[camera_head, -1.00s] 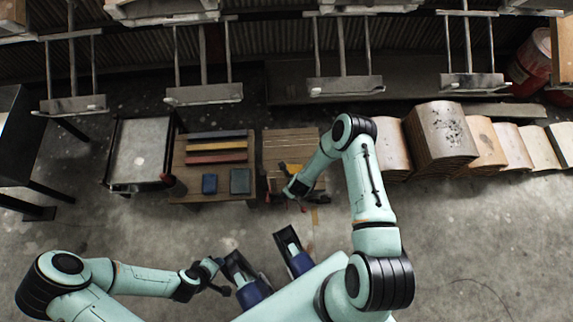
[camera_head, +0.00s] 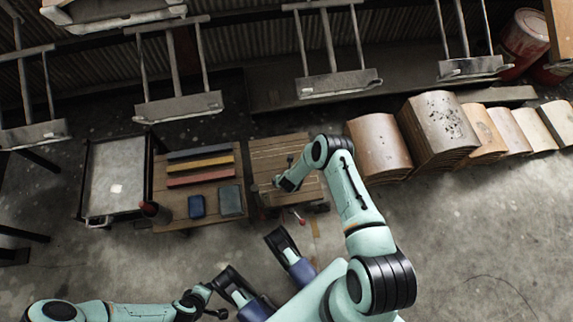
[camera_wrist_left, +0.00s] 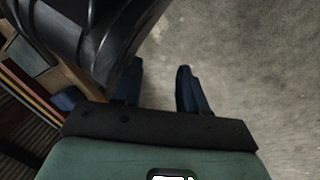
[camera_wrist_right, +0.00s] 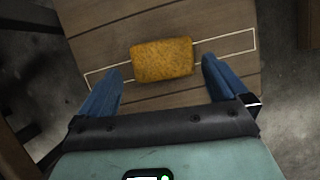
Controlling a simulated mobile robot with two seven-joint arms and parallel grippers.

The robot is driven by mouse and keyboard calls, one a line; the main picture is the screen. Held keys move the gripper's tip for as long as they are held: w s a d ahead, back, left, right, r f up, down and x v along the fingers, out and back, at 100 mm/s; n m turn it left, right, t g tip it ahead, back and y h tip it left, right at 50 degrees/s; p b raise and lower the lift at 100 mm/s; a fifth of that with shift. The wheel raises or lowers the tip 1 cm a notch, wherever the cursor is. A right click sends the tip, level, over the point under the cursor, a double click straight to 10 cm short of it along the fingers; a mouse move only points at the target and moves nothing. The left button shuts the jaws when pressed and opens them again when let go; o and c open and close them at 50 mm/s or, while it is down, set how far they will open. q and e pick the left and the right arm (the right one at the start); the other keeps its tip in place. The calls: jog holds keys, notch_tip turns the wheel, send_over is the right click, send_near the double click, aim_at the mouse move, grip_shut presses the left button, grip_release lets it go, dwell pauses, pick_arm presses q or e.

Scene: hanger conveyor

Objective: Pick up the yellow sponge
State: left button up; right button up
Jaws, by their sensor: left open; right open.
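The yellow sponge (camera_wrist_right: 162,60) lies flat on a wooden table with a white outlined strip in the right wrist view. My right gripper (camera_wrist_right: 162,72) is open, with its blue fingers on either side of the near part of the sponge and a gap at each side. Contact cannot be told. In the head view the sponge is hidden by my right arm over the right wooden table (camera_head: 265,150). My left gripper (camera_wrist_left: 160,70) is open and empty above the floor, away from the tables.
Hangers (camera_head: 180,106) hang behind. Curved panels (camera_head: 437,130) stand at right.

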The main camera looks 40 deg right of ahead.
jog(key=b+x, duration=0.2)
jog(key=x, duration=0.2)
jog(key=shift+s+f+b, duration=0.1)
jog(key=shift+f+b, duration=0.25)
jog(key=shift+b, duration=0.05)
jog(key=shift+d+f, duration=0.15)
jog(key=shift+f, duration=0.05)
pick_arm(q)
jog(key=s+f+g, duration=0.2)
jog(key=s+f, duration=0.2)
jog(key=s, duration=0.2)
jog(key=shift+a, duration=0.4)
pick_arm(e)
jog(key=c, duration=0.7)
